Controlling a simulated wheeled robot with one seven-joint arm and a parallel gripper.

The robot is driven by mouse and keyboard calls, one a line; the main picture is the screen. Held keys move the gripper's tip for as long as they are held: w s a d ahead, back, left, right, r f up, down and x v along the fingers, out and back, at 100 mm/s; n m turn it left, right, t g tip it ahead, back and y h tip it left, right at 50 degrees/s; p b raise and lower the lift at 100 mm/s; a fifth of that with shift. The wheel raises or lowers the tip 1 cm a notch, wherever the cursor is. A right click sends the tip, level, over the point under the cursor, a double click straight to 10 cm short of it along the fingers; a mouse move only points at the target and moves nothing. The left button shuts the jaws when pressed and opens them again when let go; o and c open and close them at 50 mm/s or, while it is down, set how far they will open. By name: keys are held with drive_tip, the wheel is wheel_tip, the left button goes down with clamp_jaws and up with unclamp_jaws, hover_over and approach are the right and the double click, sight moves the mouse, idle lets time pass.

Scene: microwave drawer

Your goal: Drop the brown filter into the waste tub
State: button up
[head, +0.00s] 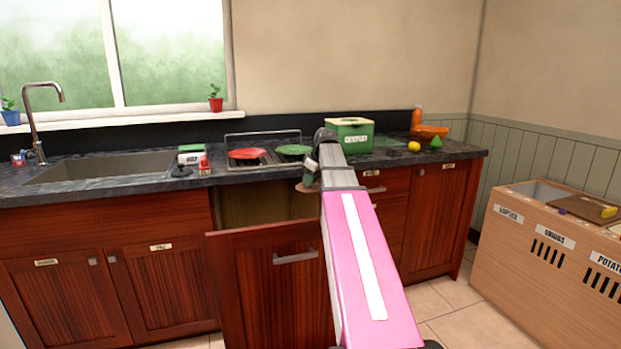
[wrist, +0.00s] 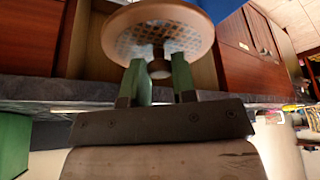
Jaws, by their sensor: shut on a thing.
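My gripper (head: 311,174) is shut on the brown filter (head: 307,188), holding it by its small knob. In the wrist view the green fingers of my gripper (wrist: 161,90) close on that knob, and the filter (wrist: 185,14) shows a brown rim and a perforated centre. In the head view the filter is near the counter's front edge, by the right end of the pulled-out front (head: 265,290). A blue patch (wrist: 206,72) shows behind the filter; I cannot tell whether it is the waste tub. No tub is clearly visible in the head view.
A wooden bin unit (head: 540,270) stands at the far right.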

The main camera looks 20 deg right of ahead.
drive_tip(key=o, duration=1)
drive_tip(key=v, duration=1)
drive_tip(key=shift+r, duration=0.4)
drive_tip(key=shift+d, duration=0.1)
